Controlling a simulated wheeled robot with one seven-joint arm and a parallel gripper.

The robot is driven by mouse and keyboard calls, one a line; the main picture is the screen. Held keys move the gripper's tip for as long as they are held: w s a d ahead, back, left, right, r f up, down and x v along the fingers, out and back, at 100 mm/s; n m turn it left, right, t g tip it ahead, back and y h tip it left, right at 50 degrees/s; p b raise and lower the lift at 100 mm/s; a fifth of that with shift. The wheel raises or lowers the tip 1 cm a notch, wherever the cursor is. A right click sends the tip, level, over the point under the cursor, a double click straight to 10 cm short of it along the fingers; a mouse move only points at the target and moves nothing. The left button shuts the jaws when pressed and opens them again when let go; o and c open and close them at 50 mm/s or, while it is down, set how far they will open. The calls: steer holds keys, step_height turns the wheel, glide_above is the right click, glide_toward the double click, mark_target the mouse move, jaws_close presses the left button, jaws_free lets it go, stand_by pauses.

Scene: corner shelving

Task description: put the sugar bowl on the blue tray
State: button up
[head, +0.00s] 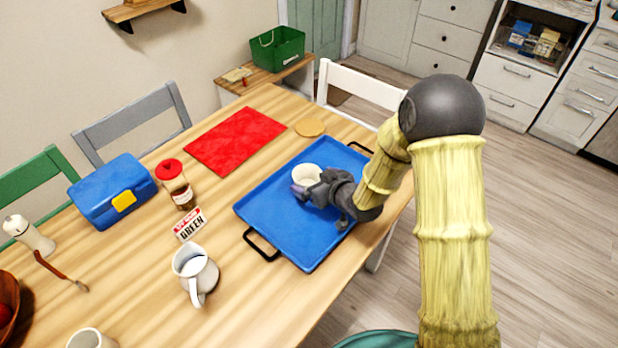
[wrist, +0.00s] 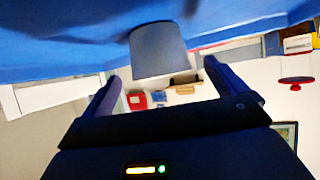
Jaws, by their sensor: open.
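The blue tray (head: 285,232) lies flat on the wooden table, with black handles at its ends. A small white round bowl (head: 307,174), which I take for the sugar bowl, stands upright on the tray. My gripper (head: 313,188) is low over the tray, right beside the bowl and partly in front of it. In the wrist view, which looks upside down, the bowl (wrist: 158,50) stands on the tray (wrist: 60,38) just ahead of and between the spread fingers of my gripper (wrist: 162,74). The gripper is open. I see no finger clearly touching the bowl.
A white jug (head: 197,280), a small tea box (head: 189,225), a red-lidded jar (head: 177,185) and a blue lunch box (head: 112,190) stand left of the tray. A red mat (head: 236,140) lies behind. The tray's front part is bare.

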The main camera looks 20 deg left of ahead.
steer(key=v, duration=0.6)
steer(key=shift+s+d+r, duration=0.1)
steer(key=shift+d, duration=0.1)
steer(key=shift+s+d+r, duration=0.2)
steer(key=shift+s+d, duration=0.15)
steer(key=s+d+r+m+g+h, duration=0.1)
steer(key=s+d+m+h, duration=0.15)
steer(key=d, duration=0.45)
steer(key=s+d+r+m+h, duration=0.1)
steer(key=d+r+m+h, duration=0.15)
steer(key=d, duration=0.45)
steer(key=s+d+m+g+h, duration=0.1)
steer(key=s+d+m+h, duration=0.1)
steer(key=d+h, duration=0.35)
steer(key=s+d+r+m+g+y, duration=0.1)
steer(key=s+d+r+m+g, duration=0.1)
steer(key=s+d, duration=0.4)
steer(key=shift+s+d+r+m+g, duration=0.25)
steer(key=shift+s+m+g, duration=0.3)
steer(key=shift+s, duration=0.5)
